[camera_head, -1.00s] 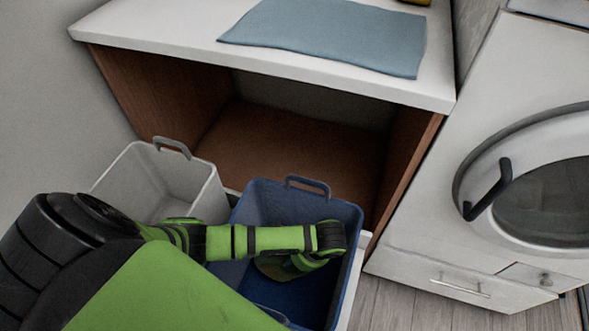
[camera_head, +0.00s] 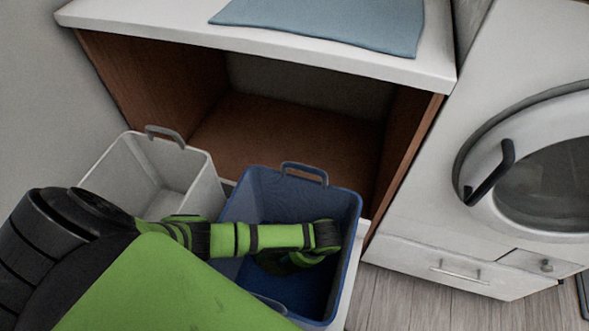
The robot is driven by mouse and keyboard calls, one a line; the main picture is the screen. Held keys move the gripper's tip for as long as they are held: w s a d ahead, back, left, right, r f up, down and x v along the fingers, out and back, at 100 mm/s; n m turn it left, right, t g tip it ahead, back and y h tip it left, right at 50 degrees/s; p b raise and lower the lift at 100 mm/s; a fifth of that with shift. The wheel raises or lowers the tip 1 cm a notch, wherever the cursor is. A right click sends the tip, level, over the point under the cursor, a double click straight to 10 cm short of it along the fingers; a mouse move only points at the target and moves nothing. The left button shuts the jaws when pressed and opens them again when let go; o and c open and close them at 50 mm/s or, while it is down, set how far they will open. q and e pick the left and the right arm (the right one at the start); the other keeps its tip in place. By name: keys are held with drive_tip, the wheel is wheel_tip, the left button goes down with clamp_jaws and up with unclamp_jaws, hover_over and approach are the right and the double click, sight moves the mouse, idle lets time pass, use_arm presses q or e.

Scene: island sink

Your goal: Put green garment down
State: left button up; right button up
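My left arm comes in from the left and reaches over the blue bin (camera_head: 342,235). My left gripper (camera_head: 290,262) points down inside this bin, below its rim. The wrist hides most of it, and its fingertips do not show clearly, so I cannot tell whether it is open or shut. Dark green shapes show beneath the wrist, but I cannot tell a green garment apart from my own green and black parts. The visible bin floor looks dark blue and bare. My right gripper is not in view.
An empty-looking white bin (camera_head: 190,205) stands left of the blue one. Behind them is an open brown cabinet (camera_head: 280,135) under a white counter (camera_head: 160,30) with a blue-grey cloth (camera_head: 330,22). A white washing machine (camera_head: 430,225) stands at the right.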

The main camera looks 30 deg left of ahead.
use_arm(q)
drive_tip(key=shift+r, duration=0.25)
drive_tip(key=p+v, duration=0.2)
drive_tip(key=v, duration=0.5)
drive_tip(key=shift+r, duration=0.2)
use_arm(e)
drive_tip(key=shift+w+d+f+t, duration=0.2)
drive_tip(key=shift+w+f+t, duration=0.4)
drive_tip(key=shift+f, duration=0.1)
